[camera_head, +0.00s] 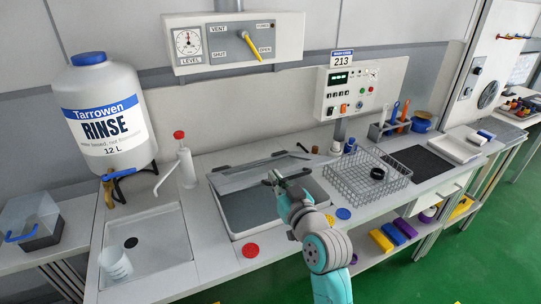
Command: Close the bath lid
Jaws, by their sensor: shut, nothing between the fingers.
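The bath (236,233) is a rectangular grey basin set into the bench in the middle of the picture, with a pale rim and a flat grey surface inside. A pale panel with dark edge strips, seemingly the bath lid (240,176), lies along the back of the bath, and much of the bath in front of it is uncovered. The lid's exact tilt is hard to tell. My gripper (271,179) is shut and empty, above the bath's right half near the lid's front edge. I cannot tell whether it touches the lid. My arm hides the bath's right front part.
A wire basket (352,188) holding a dark ring stands right of the bath. A sink (150,250) with a beaker (115,264), a soap bottle (186,168) and a large rinse container (104,120) are left. A control box (330,109) stands behind. A red disc (250,250) lies in front.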

